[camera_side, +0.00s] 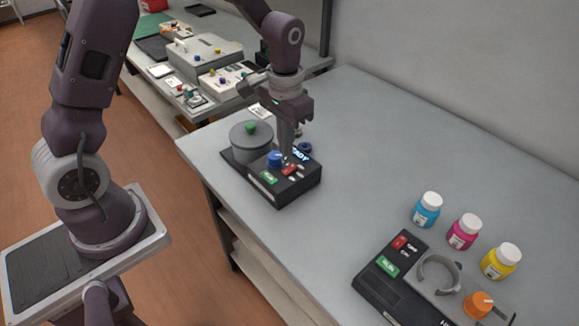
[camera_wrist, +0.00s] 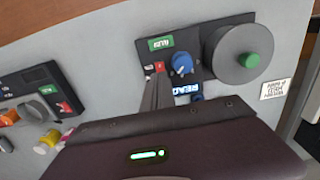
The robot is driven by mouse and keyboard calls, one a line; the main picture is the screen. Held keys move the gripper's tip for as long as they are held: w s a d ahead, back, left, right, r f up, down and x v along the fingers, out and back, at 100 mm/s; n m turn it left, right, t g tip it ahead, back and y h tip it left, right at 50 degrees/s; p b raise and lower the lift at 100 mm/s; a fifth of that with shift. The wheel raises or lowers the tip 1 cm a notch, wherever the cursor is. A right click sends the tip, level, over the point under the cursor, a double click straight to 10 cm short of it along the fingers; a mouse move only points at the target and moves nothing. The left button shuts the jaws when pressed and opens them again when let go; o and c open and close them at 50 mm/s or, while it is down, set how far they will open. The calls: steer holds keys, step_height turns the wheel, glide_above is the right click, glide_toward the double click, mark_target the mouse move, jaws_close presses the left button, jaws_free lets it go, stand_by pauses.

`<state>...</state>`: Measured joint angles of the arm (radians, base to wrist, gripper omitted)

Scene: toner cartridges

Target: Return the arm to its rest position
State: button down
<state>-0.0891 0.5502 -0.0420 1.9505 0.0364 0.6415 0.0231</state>
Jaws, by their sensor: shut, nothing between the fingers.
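My gripper (camera_side: 287,155) points down over a black control unit (camera_side: 293,192) on the grey bench. Its fingers are shut with nothing between them. The fingertips are close to the unit's red switch; I cannot tell whether they touch it. The unit has a blue knob (camera_side: 275,158), a green label, a lit display reading "READY", partly hidden by the fingers, and a round grey drum (camera_side: 251,142) with a green knob on top. In the wrist view, the shut fingers (camera_wrist: 158,90) reach toward the red switch (camera_wrist: 160,67), with the blue knob (camera_wrist: 182,63) beside them.
A second black unit (camera_side: 385,292) with a grey ring holder and an orange knob stands at the front right. Cyan (camera_side: 427,210), magenta (camera_side: 464,232) and yellow (camera_side: 501,261) bottles stand behind it. The bench's (camera_side: 380,140) middle is clear. Another equipment-covered bench stands at the back left.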

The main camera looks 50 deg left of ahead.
steer(key=shift+r, duration=0.75)
steer(key=s+d+r+t, duration=0.1)
steer(key=s+r+t, duration=0.2)
steer(key=s+r, duration=0.8)
steer(key=s+r+t, duration=0.1)
steer(key=s+r, duration=0.1)
steer(key=s, duration=0.3)
steer(key=s+d+r+t, duration=0.1)
steer(key=s+r, duration=0.2)
steer(key=s, duration=0.3)
steer(key=shift+r+t, duration=0.3)
